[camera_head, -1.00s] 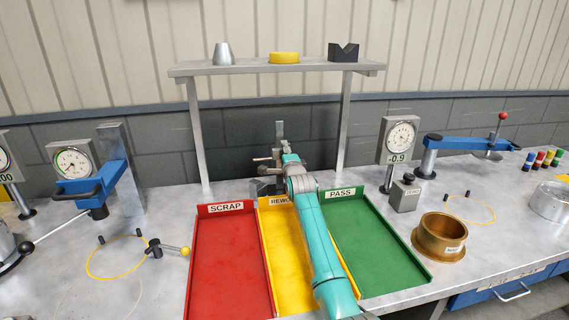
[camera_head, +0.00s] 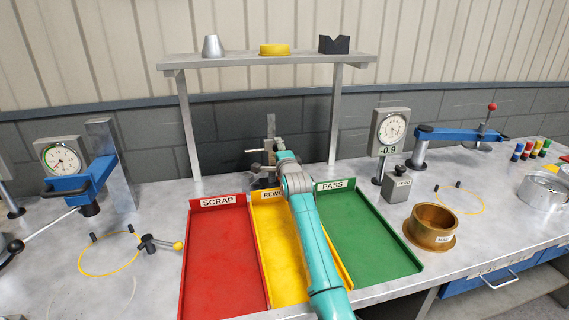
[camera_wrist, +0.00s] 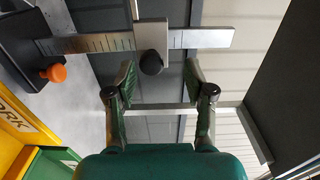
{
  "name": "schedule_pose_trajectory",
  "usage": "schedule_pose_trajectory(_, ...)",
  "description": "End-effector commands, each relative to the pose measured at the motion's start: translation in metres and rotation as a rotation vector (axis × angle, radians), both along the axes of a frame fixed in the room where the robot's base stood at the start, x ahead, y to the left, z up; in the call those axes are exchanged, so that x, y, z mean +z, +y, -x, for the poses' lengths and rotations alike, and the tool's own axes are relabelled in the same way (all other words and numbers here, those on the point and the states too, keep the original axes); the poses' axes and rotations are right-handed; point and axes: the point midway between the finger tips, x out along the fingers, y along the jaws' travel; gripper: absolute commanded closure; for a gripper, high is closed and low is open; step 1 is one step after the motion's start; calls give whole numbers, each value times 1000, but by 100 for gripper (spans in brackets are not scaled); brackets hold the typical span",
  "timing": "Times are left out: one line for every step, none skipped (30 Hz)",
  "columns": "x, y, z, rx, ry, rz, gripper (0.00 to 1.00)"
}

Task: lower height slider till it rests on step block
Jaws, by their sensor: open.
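The height gauge stands upright behind the yellow tray in the head view, its metal rule (camera_head: 270,126) partly covered by my arm. In the wrist view the graduated rule (camera_wrist: 205,39) runs sideways. The height slider (camera_wrist: 151,33) is a grey block around it, with a dark round knob (camera_wrist: 151,62) facing me. The gauge's dark base (camera_wrist: 28,52) is at the left. My gripper (camera_wrist: 158,80) is open, its two pads on either side of the knob and apart from it. The step block cannot be made out, so the gap below the slider cannot be told.
An orange knob (camera_wrist: 55,73) sits by the gauge base. The red scrap tray (camera_head: 225,265), yellow rework tray (camera_head: 277,265) and green pass tray (camera_head: 370,245) lie in front. A shelf (camera_head: 225,65) on posts stands over the gauge. A brass ring (camera_head: 432,228) is at right.

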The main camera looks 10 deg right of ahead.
Motion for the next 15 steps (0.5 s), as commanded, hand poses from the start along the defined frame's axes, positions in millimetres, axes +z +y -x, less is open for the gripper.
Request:
schedule_pose_trajectory(-1,0,3,0,0,0,47)
schedule_pose_trajectory(-1,0,5,0,0,0,47)
schedule_pose_trajectory(0,0,7,0,-1,0,47)
schedule_pose_trajectory(0,0,9,0,-1,0,47)
schedule_pose_trajectory(-1,0,11,0,0,0,47)
schedule_pose_trajectory(-1,0,14,0,0,0,47)
schedule_pose_trajectory(-1,0,16,0,1,0,47)
schedule_pose_trajectory(-1,0,17,0,1,0,47)
schedule_pose_trajectory(-1,0,19,0,0,0,47)
schedule_pose_trajectory(0,0,21,0,-1,0,47)
schedule_pose_trajectory(0,0,23,0,-1,0,47)
schedule_pose_trajectory(-1,0,25,0,0,0,47)
schedule_pose_trajectory(-1,0,27,0,1,0,47)
schedule_pose_trajectory(-1,0,29,0,1,0,47)
schedule_pose_trajectory(-1,0,31,0,1,0,47)
